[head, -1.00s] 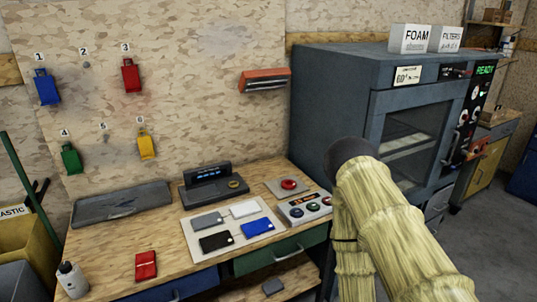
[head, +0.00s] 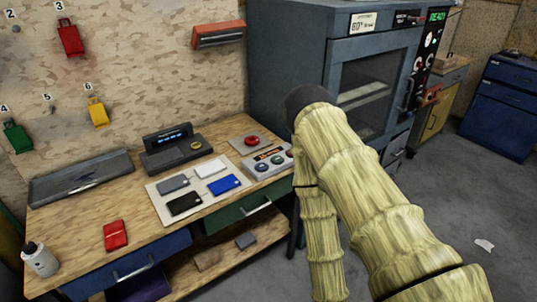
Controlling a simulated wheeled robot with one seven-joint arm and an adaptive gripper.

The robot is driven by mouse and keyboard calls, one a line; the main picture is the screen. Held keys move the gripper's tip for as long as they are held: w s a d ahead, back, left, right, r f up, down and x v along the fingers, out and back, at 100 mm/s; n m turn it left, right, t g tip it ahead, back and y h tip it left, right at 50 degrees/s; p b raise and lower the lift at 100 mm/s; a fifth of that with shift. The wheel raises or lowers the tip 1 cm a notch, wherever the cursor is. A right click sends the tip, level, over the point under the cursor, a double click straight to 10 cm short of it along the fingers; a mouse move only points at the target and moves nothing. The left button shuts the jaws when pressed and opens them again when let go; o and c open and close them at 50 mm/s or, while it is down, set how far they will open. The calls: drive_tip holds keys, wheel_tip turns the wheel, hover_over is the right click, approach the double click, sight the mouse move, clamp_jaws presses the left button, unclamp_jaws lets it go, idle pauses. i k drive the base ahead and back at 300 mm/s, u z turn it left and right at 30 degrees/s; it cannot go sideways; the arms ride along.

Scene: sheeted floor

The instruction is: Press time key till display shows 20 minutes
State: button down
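The grey oven (head: 300,50) on the right has a dark control panel (head: 425,60) with a green "READY" display (head: 438,16) and several knobs or keys, also too small to read. My arm, in a yellowish sleeve, rises in front of the oven and partly covers it. My gripper does not show in the head view.
The wooden bench (head: 85,215) holds a red button (head: 251,141), a black device with a blue-lit screen (head: 175,140), a mat with several cards, a dark tray (head: 80,178), a red pouch (head: 115,235) and a white bottle (head: 40,260).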

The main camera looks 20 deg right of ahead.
sight(261, 166)
drive_tip(key=u, duration=0.05)
drive_tip(key=k, duration=0.5)
drive_tip(key=u, duration=0.95)
drive_tip(key=i, duration=1.6)
drive_tip(key=z, duration=2.15)
